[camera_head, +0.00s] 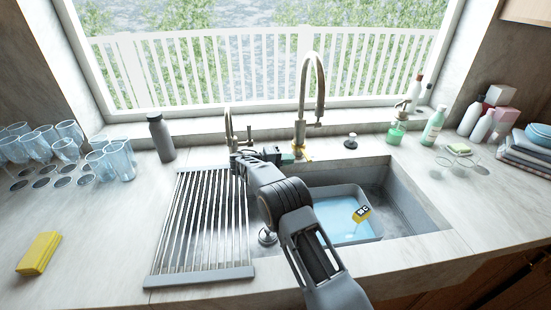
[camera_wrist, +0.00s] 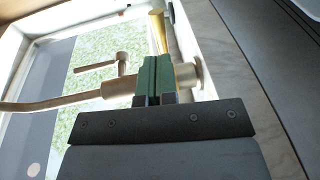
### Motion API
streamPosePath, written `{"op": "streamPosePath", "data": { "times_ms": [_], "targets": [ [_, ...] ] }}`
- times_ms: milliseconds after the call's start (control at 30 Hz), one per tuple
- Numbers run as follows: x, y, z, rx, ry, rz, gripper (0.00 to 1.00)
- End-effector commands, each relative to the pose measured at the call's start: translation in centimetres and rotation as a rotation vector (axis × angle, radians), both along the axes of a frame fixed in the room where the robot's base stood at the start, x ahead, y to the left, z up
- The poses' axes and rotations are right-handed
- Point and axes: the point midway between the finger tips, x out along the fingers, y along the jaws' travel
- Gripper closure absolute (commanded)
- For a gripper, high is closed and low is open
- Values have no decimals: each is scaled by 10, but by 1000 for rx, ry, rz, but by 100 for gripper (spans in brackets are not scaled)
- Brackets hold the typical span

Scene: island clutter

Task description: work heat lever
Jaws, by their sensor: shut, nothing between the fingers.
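A tall metal gooseneck faucet (camera_head: 299,132) stands behind the sink, with a gold lever-like part (camera_head: 304,156) low at its base. In the wrist view the faucet body (camera_wrist: 118,88) lies sideways, and the gold lever (camera_wrist: 158,32) sticks out beside its base. My gripper (camera_head: 291,157) is at the faucet base; its green fingers (camera_wrist: 152,80) are shut with nothing between them. They overlap the faucet body and part of the gold piece in the wrist view. Whether they touch the lever I cannot tell.
A smaller tap (camera_head: 229,122) stands left of the faucet. The sink holds a grey basin (camera_head: 375,228) of water with a yellow-and-black item (camera_head: 362,213). A drying rack (camera_head: 196,272) covers the left side. A dark bottle (camera_head: 160,138) and glasses (camera_head: 122,161) stand left; soap bottles (camera_head: 433,127) stand right.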

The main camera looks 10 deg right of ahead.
Motion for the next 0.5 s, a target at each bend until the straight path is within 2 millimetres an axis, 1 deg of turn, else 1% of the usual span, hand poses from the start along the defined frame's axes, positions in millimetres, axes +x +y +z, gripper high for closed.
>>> {"op": "streamPosePath", "data": {
  "times_ms": [33, 200, 333, 500],
  "targets": [
    [1, -9, 1, 0, 1, -2, 100],
    [4, -28, -1, 0, 0, 0, 100],
    [6, -37, -3, 1, 0, 1, 100],
    [7, -42, -5, 1, -1, 2, 100]
  ]
}}
